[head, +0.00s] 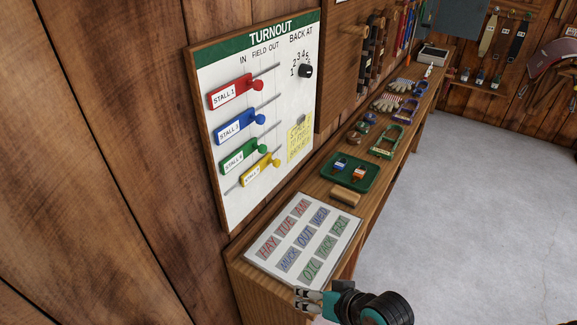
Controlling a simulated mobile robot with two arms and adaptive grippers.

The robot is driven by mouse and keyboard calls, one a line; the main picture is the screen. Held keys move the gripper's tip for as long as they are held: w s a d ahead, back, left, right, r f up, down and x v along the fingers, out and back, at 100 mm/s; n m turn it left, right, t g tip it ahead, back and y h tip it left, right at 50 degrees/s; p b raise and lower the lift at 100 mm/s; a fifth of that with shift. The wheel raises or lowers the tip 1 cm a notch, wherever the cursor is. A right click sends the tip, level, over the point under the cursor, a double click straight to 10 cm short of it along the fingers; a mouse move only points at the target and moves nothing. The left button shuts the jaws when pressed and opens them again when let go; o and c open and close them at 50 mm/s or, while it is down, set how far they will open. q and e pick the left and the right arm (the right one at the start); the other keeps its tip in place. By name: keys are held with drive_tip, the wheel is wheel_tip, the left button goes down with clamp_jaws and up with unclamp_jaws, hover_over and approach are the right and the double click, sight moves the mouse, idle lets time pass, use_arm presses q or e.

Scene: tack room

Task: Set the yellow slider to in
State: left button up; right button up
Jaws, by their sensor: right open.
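The turnout board (211,153) hangs on the wood wall at left, with IN, FIELD and OUT printed above its slider rails. The yellow slider (256,173) is the lowest one. Bare rail shows to its left, so it sits right of the IN end; I cannot tell whether it is at FIELD or OUT. Its round yellow knob (276,162) is at its right end. My right gripper (302,299) is open and empty at the bottom, below and in front of the board, apart from the slider. My left gripper is not in view.
Red (229,95), blue (235,126) and green (239,157) sliders sit above the yellow one. A black dial (306,71) and yellow note (299,138) are to the right. The bench below holds a lettered board (268,274) and green tray (329,172). Floor at right is clear.

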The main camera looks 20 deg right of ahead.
drive_tip(key=w+r+m+t+y, duration=0.1)
drive_tip(key=w+r+m+t, duration=0.15)
drive_tip(key=w, duration=0.25)
drive_tip(key=m+t, duration=0.7)
drive_tip(key=m, duration=0.3)
approach(278, 164)
drive_tip(key=p+x, duration=0.1)
drive_tip(key=x, duration=0.9)
drive_tip(key=shift+w+f+p, duration=0.15)
drive_tip(key=shift+w+p, duration=0.15)
drive_tip(key=shift+w, duration=0.1)
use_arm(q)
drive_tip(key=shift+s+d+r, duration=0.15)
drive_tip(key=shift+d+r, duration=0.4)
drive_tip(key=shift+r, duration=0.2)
